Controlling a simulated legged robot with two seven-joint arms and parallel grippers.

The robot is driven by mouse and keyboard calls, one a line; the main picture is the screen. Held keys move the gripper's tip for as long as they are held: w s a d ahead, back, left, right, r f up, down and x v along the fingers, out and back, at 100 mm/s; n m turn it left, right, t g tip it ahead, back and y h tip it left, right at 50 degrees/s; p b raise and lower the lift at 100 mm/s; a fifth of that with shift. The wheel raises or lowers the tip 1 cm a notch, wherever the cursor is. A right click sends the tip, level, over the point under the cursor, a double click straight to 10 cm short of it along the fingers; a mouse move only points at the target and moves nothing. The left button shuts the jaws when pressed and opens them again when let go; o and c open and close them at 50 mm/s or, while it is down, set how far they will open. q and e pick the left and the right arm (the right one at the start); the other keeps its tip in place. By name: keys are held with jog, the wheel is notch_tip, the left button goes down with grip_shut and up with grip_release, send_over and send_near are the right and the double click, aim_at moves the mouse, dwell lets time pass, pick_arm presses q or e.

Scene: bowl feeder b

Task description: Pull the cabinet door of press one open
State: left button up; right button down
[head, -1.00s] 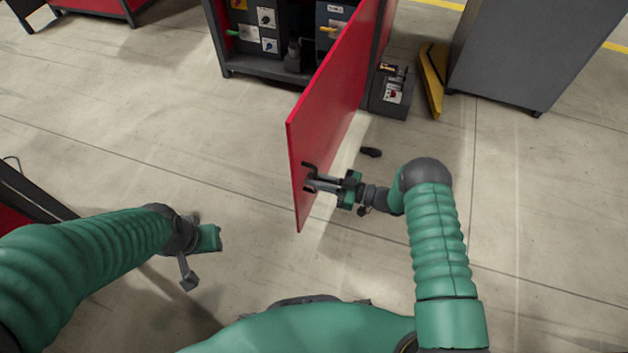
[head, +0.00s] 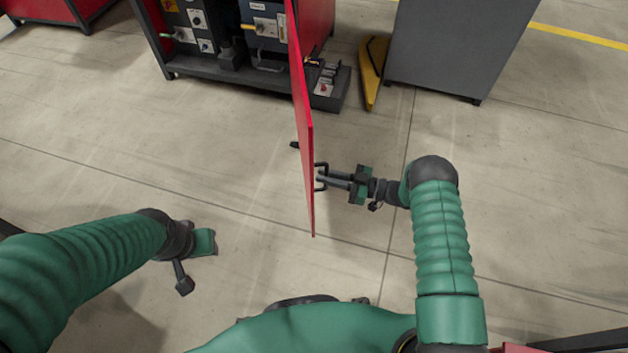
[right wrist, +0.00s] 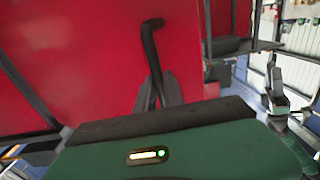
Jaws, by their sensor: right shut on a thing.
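The red cabinet door (head: 303,130) stands swung open and shows nearly edge-on in the head view. Its black handle (head: 319,166) sits on the right face near the door's free end. My right gripper (head: 328,180) is shut on that handle from the right side. In the right wrist view the door's red face (right wrist: 85,60) fills much of the picture and the handle (right wrist: 151,45) runs down between the fingers. The open cabinet (head: 240,70) shows control boxes inside. My left gripper (head: 205,243) hangs at the lower left, away from the door; its fingers are too unclear to judge.
A grey cabinet (head: 450,45) stands at the back right, with a yellow angled piece (head: 373,72) beside it. A dark box (head: 328,90) sits on the floor by the open cabinet. The floor left of the door is clear.

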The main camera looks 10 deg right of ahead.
jog(key=w+d+b, duration=0.2)
jog(key=d+b, duration=0.5)
jog(key=d, duration=0.8)
jog(key=shift+w, duration=0.3)
jog(key=shift+s+d+f, duration=0.1)
jog(key=shift+d, duration=0.05)
jog(key=c, duration=1.5)
grip_release()
jog(key=shift+s, duration=0.1)
jog(key=shift+o, duration=0.2)
